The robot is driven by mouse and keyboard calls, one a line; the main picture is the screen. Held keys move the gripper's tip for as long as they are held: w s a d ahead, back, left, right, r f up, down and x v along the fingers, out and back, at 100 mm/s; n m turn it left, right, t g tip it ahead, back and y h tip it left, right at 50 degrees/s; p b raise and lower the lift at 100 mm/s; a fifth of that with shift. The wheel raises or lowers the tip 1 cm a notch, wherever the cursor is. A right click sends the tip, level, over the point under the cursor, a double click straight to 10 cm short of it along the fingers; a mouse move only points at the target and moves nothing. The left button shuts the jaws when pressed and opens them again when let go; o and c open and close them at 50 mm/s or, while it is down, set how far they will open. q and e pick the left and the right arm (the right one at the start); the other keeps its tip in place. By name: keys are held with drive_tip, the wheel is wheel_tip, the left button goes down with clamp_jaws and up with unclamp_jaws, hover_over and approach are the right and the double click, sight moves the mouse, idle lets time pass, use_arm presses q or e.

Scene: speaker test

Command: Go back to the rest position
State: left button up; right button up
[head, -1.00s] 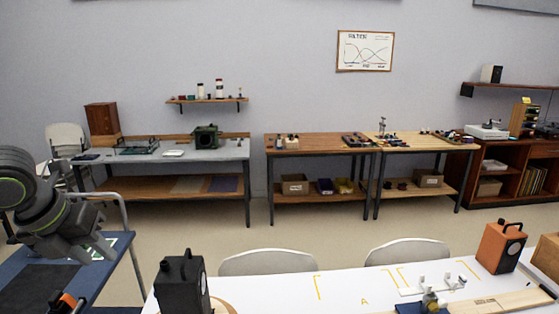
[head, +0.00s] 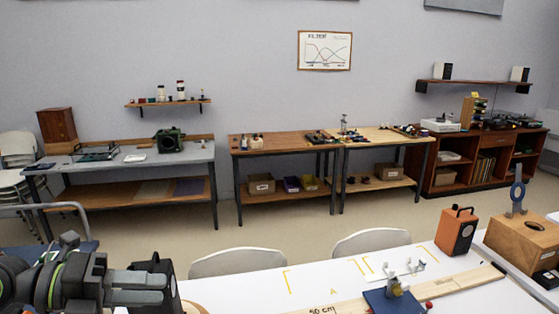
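My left gripper (head: 150,288) is at the lower left, its grey fingers pointing right. The fingers look close together from this side, and I cannot tell whether they are parted. I see no object clearly held in them. A black box with a handle (head: 155,264) is behind the fingers and partly hidden by them. My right gripper is not in view.
The white table (head: 240,290) spans the front.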

use_arm(q)
drive_tip(key=w+a+r+n+t+y, duration=0.1)
drive_tip(key=a+n+t, duration=0.2)
drive_tip(key=n+t, duration=0.5)
drive_tip(key=w+a+r+n+t+y, duration=0.1)
drive_tip(key=w+a+n+t+y, duration=0.15)
drive_tip(key=n+t, duration=0.6)
drive_tip(key=s+a+f+n+g+y, duration=0.25)
drive_tip(key=a+f+n+y, duration=0.25)
drive_tip(key=f+n+y, duration=0.25)
drive_tip(key=s+a+f+n+g+y, duration=0.25)
drive_tip(key=a+f+n+y, duration=0.25)
drive_tip(key=f+n+y, duration=0.3)
drive_tip(key=s+d+f+n+g+h, duration=0.2)
drive_tip(key=s+d+f+g, duration=0.1)
drive_tip(key=s+f+g, duration=0.55)
drive_tip(key=s+d+f+n+g+h, duration=0.2)
drive_tip(key=s+d+f+g, duration=0.25)
drive_tip(key=s+f, duration=0.7)
wheel_tip(320, 180, down, 24)
drive_tip(key=w+a+f+g, duration=0.1)
drive_tip(key=a, duration=0.2)
drive_tip(key=s+d+f+g, duration=0.1)
drive_tip(key=s+f, duration=1.3)
drive_tip(key=f, duration=0.1)
drive_tip(key=shift+s+d+f, duration=0.2)
drive_tip(key=shift+s+f, duration=0.05)
drive_tip(key=shift+s, duration=0.05)
